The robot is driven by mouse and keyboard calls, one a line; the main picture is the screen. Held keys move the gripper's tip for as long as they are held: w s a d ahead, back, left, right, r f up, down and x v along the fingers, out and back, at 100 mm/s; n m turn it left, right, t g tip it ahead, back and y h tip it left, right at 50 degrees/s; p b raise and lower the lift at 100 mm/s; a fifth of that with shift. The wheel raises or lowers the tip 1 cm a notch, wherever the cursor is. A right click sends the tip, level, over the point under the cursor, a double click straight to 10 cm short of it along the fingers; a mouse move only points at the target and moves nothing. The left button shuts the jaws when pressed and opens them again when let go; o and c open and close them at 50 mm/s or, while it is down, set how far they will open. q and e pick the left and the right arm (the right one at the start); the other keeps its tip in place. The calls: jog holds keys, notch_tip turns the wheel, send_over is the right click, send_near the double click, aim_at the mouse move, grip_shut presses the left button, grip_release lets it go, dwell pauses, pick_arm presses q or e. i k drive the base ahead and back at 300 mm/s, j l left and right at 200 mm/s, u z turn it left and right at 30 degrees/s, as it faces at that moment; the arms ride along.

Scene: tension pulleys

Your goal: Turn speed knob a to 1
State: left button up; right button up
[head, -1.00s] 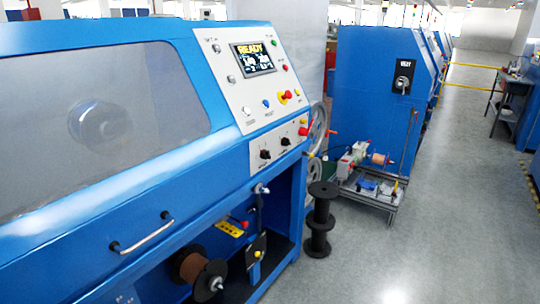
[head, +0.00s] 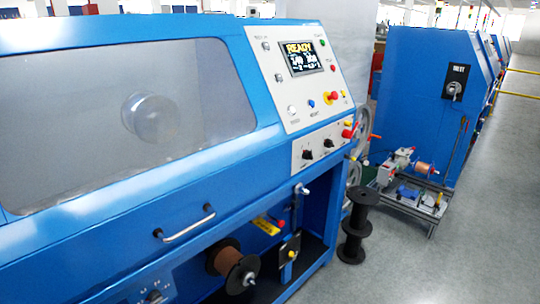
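The blue machine (head: 130,225) fills the left and middle of the head view. On its right end a lower grey panel (head: 330,147) carries two black knobs, a left one (head: 307,154) and a right one (head: 328,143). Their labels are too small to read, so I cannot tell which is speed knob a. More small dark knobs (head: 154,297) show on a panel at the bottom left edge. The display (head: 306,57) above reads READY. Neither of my grippers is in view.
A handle (head: 188,224) sticks out from the machine's front. A copper-wound spool (head: 230,262) sits below it. A black spool stack (head: 356,222) stands on the floor at the machine's right end. A low cart (head: 412,205) stands beyond it. The floor at the right is clear.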

aim_at(306, 154)
jog(key=i+l+u, duration=0.3)
jog(key=l+u, duration=0.3)
jog(key=i+l+u, duration=0.1)
jog(key=l+u, duration=0.2)
jog(key=i+l+u, duration=0.1)
jog(key=l+u, duration=0.2)
jog(key=l, duration=0.2)
